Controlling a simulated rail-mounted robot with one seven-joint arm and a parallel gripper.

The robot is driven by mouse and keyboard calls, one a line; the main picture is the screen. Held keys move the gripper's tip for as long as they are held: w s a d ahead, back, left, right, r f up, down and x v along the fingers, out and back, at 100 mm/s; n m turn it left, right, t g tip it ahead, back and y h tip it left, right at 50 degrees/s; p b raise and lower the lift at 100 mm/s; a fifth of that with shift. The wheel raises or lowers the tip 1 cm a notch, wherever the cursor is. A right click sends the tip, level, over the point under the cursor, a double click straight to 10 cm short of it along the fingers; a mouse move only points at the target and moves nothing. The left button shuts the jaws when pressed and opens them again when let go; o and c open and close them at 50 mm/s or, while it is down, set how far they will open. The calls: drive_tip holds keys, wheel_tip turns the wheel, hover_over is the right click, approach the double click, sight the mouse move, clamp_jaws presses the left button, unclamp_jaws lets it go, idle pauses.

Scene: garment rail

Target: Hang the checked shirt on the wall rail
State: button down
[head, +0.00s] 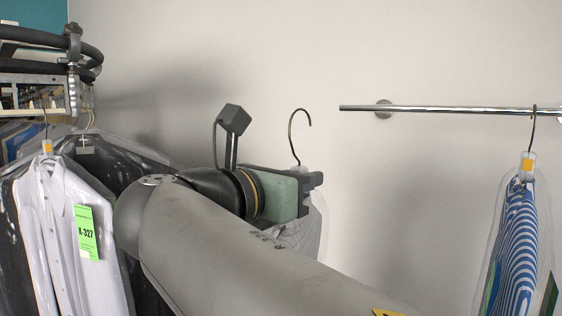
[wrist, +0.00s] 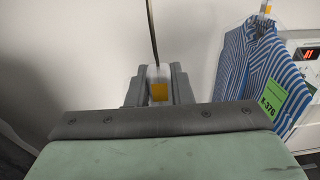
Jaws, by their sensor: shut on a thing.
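My gripper (head: 312,181) is shut on the hanger of the checked shirt, to the left of and below the rail's free end. In the wrist view, my gripper (wrist: 158,90) has its fingers on either side of a clear neck piece with a yellow tag. The hanger's hook (head: 299,130) stands up above the fingers, off the rail, and its stem (wrist: 152,35) shows in the wrist view. The checked shirt (head: 308,232), pale and in clear film, hangs below, mostly hidden behind my arm. The wall rail (head: 430,109) is a chrome bar at upper right.
A blue-and-white striped shirt (head: 515,240) hangs on the rail's right part; it shows in the wrist view (wrist: 262,75) with a green tag. The rail's left stretch is bare. Bagged garments, including a white shirt (head: 65,230), hang from a conveyor (head: 45,75) at left.

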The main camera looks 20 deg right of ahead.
drive_tip(key=s+r, duration=0.4)
drive_tip(key=b+x, duration=0.1)
drive_tip(key=x, duration=2)
drive_tip(key=shift+w+t, duration=0.25)
drive_tip(key=shift+t, duration=0.05)
idle(0.5)
drive_tip(key=shift+a, duration=0.1)
drive_tip(key=p+x, duration=0.1)
drive_tip(key=x, duration=0.1)
drive_tip(key=p+x, duration=0.1)
drive_tip(key=shift+w+d+r, duration=0.25)
drive_tip(key=shift+d+r, duration=0.05)
drive_tip(key=shift+r, duration=0.1)
idle(0.6)
drive_tip(key=shift+d, duration=0.1)
